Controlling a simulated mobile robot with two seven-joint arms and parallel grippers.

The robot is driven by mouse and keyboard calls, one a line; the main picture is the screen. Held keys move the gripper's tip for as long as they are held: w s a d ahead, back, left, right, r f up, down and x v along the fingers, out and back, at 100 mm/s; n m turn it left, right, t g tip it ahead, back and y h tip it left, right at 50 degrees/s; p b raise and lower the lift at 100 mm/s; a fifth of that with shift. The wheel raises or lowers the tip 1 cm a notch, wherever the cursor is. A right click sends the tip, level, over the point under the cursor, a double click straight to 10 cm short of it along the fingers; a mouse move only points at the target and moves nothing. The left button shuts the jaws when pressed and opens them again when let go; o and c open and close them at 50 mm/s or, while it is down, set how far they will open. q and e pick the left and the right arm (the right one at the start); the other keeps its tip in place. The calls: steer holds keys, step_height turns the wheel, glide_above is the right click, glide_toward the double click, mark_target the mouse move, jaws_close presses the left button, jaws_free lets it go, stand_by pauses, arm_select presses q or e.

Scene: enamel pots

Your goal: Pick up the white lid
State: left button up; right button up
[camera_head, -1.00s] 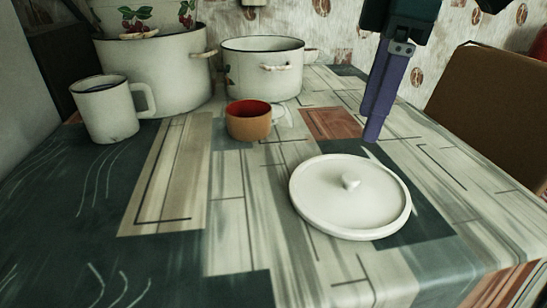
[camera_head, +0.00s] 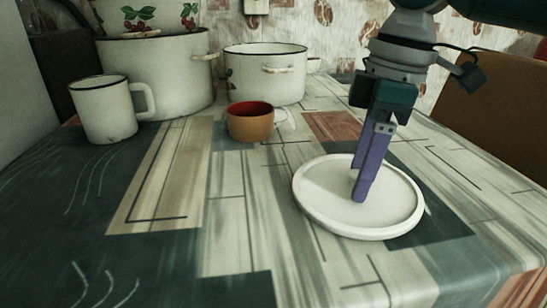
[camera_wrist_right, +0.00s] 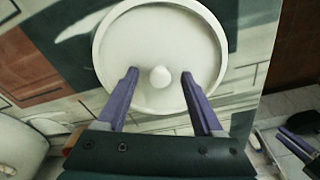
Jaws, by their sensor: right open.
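The white lid (camera_head: 322,207) lies flat on the patterned table, a round disc with a raised rim. My right gripper (camera_head: 360,190) points down over it, and its purple fingers hide the lid's knob in the head view. In the right wrist view the lid (camera_wrist_right: 125,45) fills the top middle, and its round knob (camera_wrist_right: 160,77) shows between the two spread fingers of my right gripper (camera_wrist_right: 160,90). The fingers are open, one on each side of the knob and apart from it. My left gripper does not show in the head view.
An orange cup (camera_head: 250,125) with a red inside stands behind the lid to the left. A white mug (camera_head: 104,112), a large white pot (camera_head: 165,75) and a smaller pot (camera_head: 265,75) stand farther back. The table (camera_head: 225,235) left of the lid is clear.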

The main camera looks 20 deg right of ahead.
jaws_close()
stand_by(0.4)
steer(key=shift+r, duration=0.15)
